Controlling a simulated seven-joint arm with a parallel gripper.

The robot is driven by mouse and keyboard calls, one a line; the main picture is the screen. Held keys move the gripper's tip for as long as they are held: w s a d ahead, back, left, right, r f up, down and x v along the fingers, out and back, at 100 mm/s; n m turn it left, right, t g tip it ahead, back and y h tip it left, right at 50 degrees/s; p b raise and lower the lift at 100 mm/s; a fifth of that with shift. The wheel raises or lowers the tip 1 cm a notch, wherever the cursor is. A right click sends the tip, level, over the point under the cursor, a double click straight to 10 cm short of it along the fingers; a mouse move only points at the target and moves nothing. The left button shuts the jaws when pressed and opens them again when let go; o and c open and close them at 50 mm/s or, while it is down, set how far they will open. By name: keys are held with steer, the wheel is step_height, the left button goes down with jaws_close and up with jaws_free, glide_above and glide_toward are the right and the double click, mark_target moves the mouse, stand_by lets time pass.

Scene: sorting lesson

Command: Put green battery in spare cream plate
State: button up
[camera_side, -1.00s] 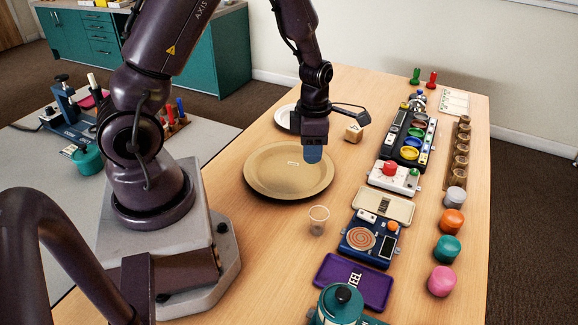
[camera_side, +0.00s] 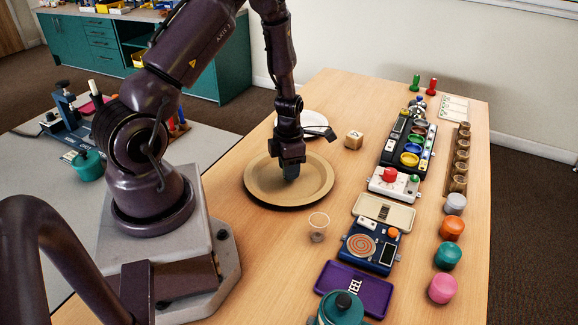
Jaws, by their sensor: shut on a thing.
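A large round cream-tan plate (camera_side: 262,190) lies on the table in the middle of the side view. My gripper (camera_side: 291,174) points down over the middle of this plate. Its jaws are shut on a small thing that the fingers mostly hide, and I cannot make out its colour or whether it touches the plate. I cannot pick out the green battery anywhere else in view. A smaller white plate (camera_side: 318,118) lies behind, partly covered by my arm.
A clear cup (camera_side: 318,224) stands in front of the plate, and a wooden cube (camera_side: 354,140) behind right. A row of devices, with a cream tray (camera_side: 398,216) and purple panel (camera_side: 355,289), runs along the right. Coloured round pots, such as the pink one (camera_side: 443,288), line the right edge.

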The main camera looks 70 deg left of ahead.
steer(key=shift+f, duration=0.15)
steer(key=o, duration=1)
steer(key=shift+c, duration=0.2)
